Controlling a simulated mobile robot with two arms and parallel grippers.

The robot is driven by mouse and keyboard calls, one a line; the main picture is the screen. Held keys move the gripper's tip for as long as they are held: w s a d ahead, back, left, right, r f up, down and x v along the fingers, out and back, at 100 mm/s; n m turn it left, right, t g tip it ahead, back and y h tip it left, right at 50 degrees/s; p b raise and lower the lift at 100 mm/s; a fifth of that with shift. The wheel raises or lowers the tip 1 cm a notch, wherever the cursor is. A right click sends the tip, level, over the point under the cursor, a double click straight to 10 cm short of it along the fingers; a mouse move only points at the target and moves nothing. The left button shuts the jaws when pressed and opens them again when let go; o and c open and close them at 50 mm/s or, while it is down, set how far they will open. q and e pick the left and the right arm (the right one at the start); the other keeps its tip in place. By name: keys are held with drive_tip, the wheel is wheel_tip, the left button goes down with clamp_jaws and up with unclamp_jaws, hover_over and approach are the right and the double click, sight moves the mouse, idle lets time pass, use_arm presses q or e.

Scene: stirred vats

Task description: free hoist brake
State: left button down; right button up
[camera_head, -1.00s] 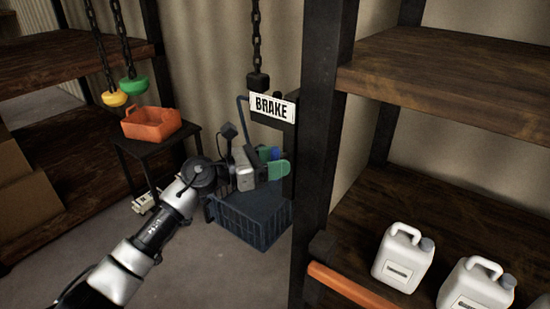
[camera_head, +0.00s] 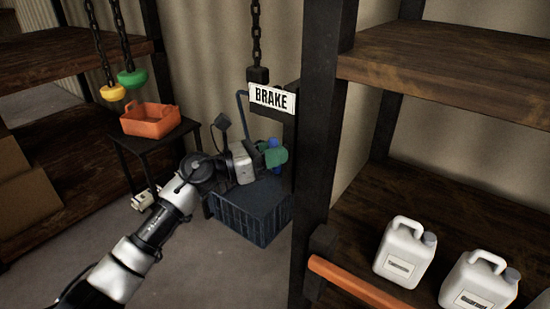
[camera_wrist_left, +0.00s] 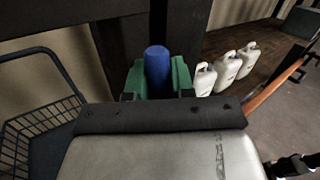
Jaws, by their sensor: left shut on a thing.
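A white sign reading BRAKE (camera_head: 271,98) hangs on a dark bracket beside the rack post. Just below it is a blue rounded handle (camera_head: 273,143), which also shows upright in the left wrist view (camera_wrist_left: 157,66). My left gripper (camera_head: 274,154) reaches in from the left, and its green fingers are shut on the blue handle. In the left wrist view the fingers (camera_wrist_left: 158,80) sit on both sides of the handle. The handle's lower part and its mounting are hidden.
A dark wire basket (camera_head: 250,215) is under the gripper. The rack post (camera_head: 322,130) stands close on the right, with white jugs (camera_head: 404,255) on its shelf. An orange bin (camera_head: 150,121) on a small table and hanging green (camera_head: 132,78) and yellow (camera_head: 112,92) pieces are left.

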use_arm(q)
drive_tip(key=n+b, duration=0.1)
drive_tip(key=n+t+h+b, duration=0.1)
drive_tip(key=n+b, duration=0.1)
drive_tip(key=shift+w+a+f+n+h, duration=0.1)
drive_tip(key=shift+f+n+h, duration=0.15)
drive_tip(key=shift+n+h, duration=0.05)
drive_tip(key=n+t+b, duration=0.1)
drive_tip(key=n, duration=0.1)
drive_tip(key=n+t+b, duration=0.1)
drive_tip(key=n, duration=0.1)
drive_tip(key=shift+a+t+h, duration=0.1)
drive_tip(key=shift+t+h, duration=0.3)
drive_tip(key=n+t, duration=0.2)
drive_tip(key=n, duration=0.1)
drive_tip(key=n+t+y+b, duration=0.1)
drive_tip(key=n+t, duration=0.1)
drive_tip(key=n, duration=0.2)
drive_tip(key=shift+w+t, duration=0.1)
drive_tip(key=shift+t, duration=0.2)
drive_tip(key=shift+a+f+n+t+y, duration=0.1)
drive_tip(key=shift+n+t+y, duration=0.7)
drive_tip(key=shift+n, duration=0.65)
drive_tip(key=shift+d+r+n+t+y, duration=0.1)
drive_tip(key=shift+n+t+y, duration=0.65)
drive_tip(key=shift+n, duration=0.65)
drive_tip(key=shift+a+f+n+t+y, duration=0.1)
drive_tip(key=shift+n+t+y, duration=0.65)
drive_tip(key=shift+n, duration=0.7)
drive_tip(key=shift+n+t, duration=0.3)
